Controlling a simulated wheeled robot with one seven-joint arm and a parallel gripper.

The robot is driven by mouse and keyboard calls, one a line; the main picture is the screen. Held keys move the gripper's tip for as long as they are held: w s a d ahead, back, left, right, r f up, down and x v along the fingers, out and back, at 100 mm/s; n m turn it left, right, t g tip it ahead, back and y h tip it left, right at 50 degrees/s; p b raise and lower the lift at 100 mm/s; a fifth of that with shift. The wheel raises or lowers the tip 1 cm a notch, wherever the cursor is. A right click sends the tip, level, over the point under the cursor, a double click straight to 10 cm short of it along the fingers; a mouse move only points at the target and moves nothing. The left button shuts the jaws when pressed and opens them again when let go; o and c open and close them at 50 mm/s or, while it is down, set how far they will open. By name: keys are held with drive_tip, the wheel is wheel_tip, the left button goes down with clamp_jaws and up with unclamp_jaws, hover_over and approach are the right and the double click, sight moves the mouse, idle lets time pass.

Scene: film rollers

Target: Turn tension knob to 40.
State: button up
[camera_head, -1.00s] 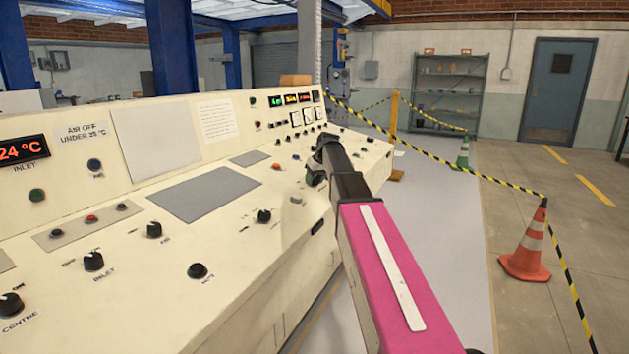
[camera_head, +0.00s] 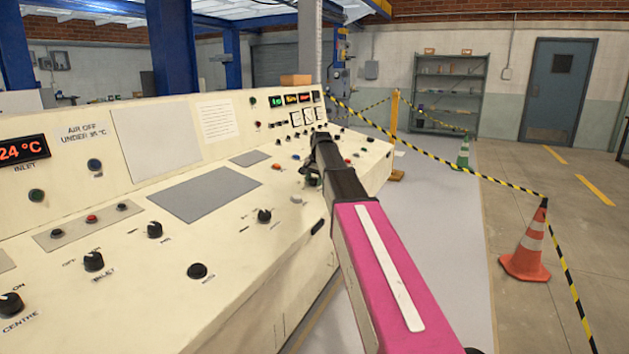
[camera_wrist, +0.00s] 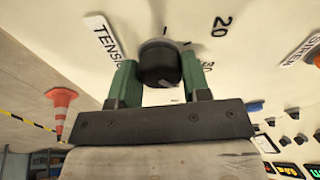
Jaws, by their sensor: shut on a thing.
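The tension knob (camera_wrist: 158,66) is a round black knob on the cream panel in the wrist view. A label beginning "TENSI" (camera_wrist: 107,38) is on its left, and the scale marks "20" and "30" are on its right. My gripper (camera_wrist: 157,80) has its two green fingers on either side of the knob and is shut on it. In the head view my gripper (camera_head: 312,178) is at the right part of the console, and the knob is hidden behind it. The knob's pointer cannot be made out, so its setting cannot be read.
The cream console (camera_head: 120,250) carries several other black knobs, such as one (camera_head: 264,216) left of my arm. An orange cone (camera_head: 527,245) with striped tape stands on the floor to the right.

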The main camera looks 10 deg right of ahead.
drive_tip(key=m, duration=0.5)
drive_tip(key=shift+m+g+h, duration=0.3)
drive_tip(key=shift+h, duration=0.1)
idle(0.3)
drive_tip(key=o, duration=0.9)
drive_tip(key=v, duration=1.1)
